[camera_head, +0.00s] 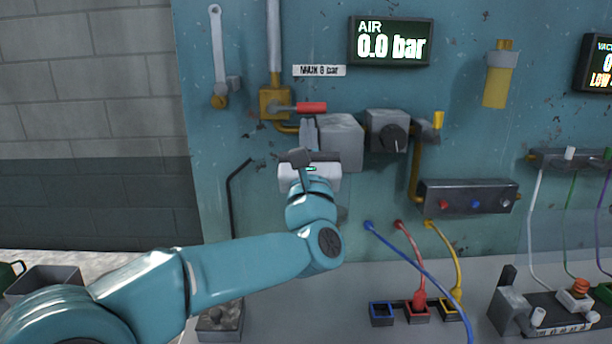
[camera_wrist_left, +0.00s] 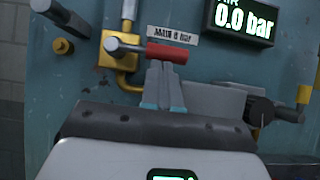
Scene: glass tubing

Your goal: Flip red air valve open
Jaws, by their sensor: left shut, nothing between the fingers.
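The red air valve handle (camera_head: 311,108) sticks out to the right from a brass valve body (camera_head: 274,103) on the blue panel, lying about level across the pipe. In the left wrist view the red handle (camera_wrist_left: 167,53) is just beyond the fingertips. My left gripper (camera_head: 308,122) is shut and empty, its fingers pointing up just under the handle; it also shows in the left wrist view (camera_wrist_left: 161,68). I cannot tell whether the fingertips touch the handle. The air display (camera_head: 391,42) reads 0.0 bar. My right gripper is not in view.
A grey box (camera_head: 341,142) and a box with a black knob (camera_head: 388,131) sit right of my gripper. A grey lever (camera_head: 217,58) hangs at the upper left. Blue, red and yellow hoses (camera_head: 412,262) run down to the bench at lower right.

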